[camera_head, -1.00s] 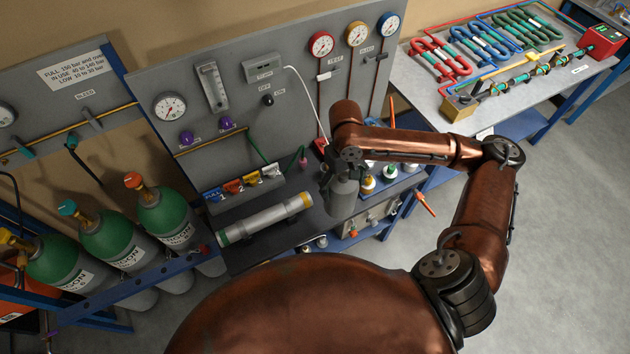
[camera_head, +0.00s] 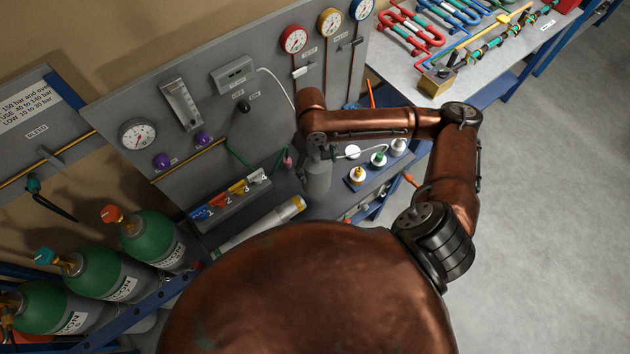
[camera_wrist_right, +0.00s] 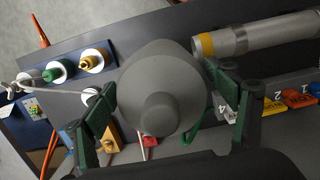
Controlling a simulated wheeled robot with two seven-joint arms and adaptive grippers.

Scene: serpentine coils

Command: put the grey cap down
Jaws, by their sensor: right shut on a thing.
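The grey cap (camera_head: 318,177) is a plain grey, rounded cylinder. It hangs below my right gripper (camera_head: 318,150), over the dark bench top near the right end of the pale tube. In the right wrist view the cap (camera_wrist_right: 150,75) fills the middle, its narrower knob facing the camera. The two dark green fingers of the right gripper (camera_wrist_right: 163,105) are on either side of it, shut on it. I cannot tell whether the cap's underside touches the bench. My left gripper is not in view.
The pale tube (camera_head: 258,224) with a yellow band lies left of the cap. Numbered coloured blocks (camera_head: 230,192) stand behind the tube. Yellow, green and white fittings (camera_head: 378,158) stand to the right. The gauge panel (camera_head: 215,135) rises behind. A thin white hose runs near the gripper.

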